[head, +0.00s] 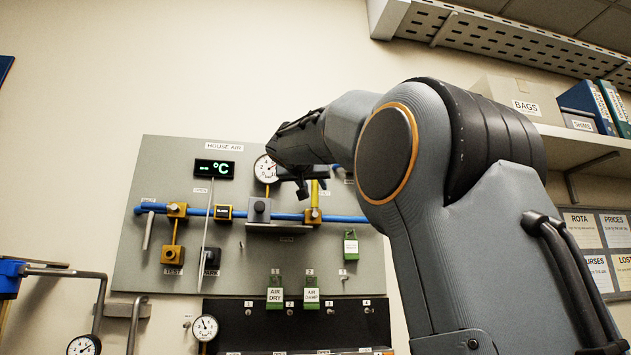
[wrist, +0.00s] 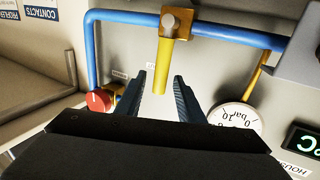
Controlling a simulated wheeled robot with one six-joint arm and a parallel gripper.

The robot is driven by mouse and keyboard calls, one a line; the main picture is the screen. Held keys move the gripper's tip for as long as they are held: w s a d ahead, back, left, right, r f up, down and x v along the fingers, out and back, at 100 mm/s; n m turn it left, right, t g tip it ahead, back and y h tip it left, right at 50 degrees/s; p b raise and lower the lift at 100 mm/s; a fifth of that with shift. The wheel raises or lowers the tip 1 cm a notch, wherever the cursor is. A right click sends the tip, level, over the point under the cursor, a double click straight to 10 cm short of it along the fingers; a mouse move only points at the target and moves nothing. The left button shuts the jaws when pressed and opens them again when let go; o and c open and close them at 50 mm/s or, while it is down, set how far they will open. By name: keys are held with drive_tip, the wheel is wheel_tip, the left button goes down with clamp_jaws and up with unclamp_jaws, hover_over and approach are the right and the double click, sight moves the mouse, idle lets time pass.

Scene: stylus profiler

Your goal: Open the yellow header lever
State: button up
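The yellow header lever (head: 315,194) stands upright on its brass valve (head: 312,216), across the horizontal blue pipe (head: 285,217). In the wrist view the yellow lever (wrist: 160,72) hangs down the picture from its valve (wrist: 176,22). My gripper (wrist: 159,76) is open, with one dark finger on each side of the lever's free end and visible gaps between. In the head view my gripper (head: 302,185) is just left of the lever's upper part, and my wrist partly covers the board behind it. Depth between fingers and lever is hard to judge.
A pressure gauge (wrist: 235,118) and a red knob (wrist: 100,100) flank the fingers in the wrist view. A temperature display (head: 214,169) and another yellow valve (head: 173,252) are on the grey board (head: 150,180). A shelf (head: 585,140) is at right.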

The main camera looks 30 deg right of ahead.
drive_tip(key=shift+p+x, duration=0.45)
drive_tip(key=shift+x, duration=0.7)
drive_tip(key=shift+c, duration=0.5)
clamp_jaws()
